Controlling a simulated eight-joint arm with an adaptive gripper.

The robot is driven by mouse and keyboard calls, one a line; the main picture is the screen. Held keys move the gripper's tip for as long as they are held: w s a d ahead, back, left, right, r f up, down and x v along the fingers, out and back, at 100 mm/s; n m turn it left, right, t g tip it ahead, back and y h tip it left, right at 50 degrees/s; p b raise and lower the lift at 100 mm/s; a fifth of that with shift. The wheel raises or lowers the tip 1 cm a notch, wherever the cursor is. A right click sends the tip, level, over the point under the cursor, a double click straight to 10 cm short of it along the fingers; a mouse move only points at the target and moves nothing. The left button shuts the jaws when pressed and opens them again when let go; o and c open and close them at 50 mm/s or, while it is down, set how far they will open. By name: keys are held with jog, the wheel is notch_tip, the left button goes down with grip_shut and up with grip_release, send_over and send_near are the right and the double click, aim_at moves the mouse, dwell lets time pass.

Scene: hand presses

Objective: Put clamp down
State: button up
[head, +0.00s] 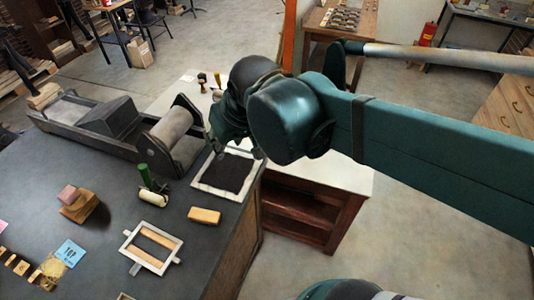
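My gripper (228,135) is at the end of the teal arm, over the far right part of the dark worktop (105,160). It is just right of the press roller and above the far edge of a black slab (228,172) with a white border. The wrist hides most of the fingers, so I cannot see whether they are open or hold anything. I cannot make out a clamp for certain. A pale frame (172,258) with wooden strips lies nearer the front of the worktop.
A hand press with a grey roller (177,136) stands at the back left. A green-handled brayer (153,190), a tan block (204,216), a wooden block with a pink top (78,205) and a blue card (71,252) lie on the worktop. Bare worktop lies between them.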

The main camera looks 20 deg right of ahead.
jog(key=s+d+f+m+t+h, duration=0.1)
jog(key=s+d+f, duration=0.1)
jog(key=s+d, duration=0.4)
jog(key=shift+d+f+m, duration=0.3)
jog(key=shift+d, duration=0.9)
jog(key=shift+s, duration=0.1)
jog(key=o, duration=0.5)
jog(key=shift+c, duration=0.2)
